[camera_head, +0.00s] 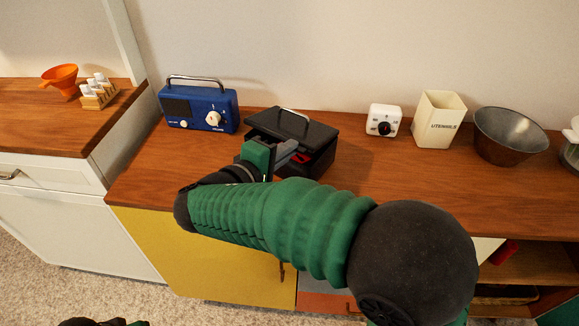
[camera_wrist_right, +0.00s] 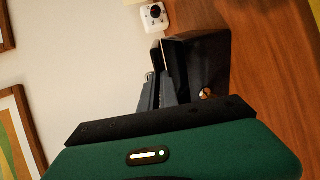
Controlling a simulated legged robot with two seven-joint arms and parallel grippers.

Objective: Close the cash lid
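The black cash box (camera_head: 318,166) stands on the wooden counter. Its lid (camera_head: 292,127) has a metal handle on top and is partly raised at the front. A red item shows in the gap under the lid. My right gripper (camera_head: 287,152) is at the box's front left, its grey fingers close to the lid's front edge; I cannot tell whether they touch. In the right wrist view the fingers (camera_wrist_right: 160,90) point at the dark box (camera_wrist_right: 203,65) and lie close together, so whether they are fully shut is unclear. My left gripper is not clearly visible.
A blue radio (camera_head: 198,106) stands left of the box. A white timer (camera_head: 384,120), a cream utensil holder (camera_head: 438,118) and a metal bowl (camera_head: 510,136) stand to the right. An orange funnel (camera_head: 62,77) is on the left counter.

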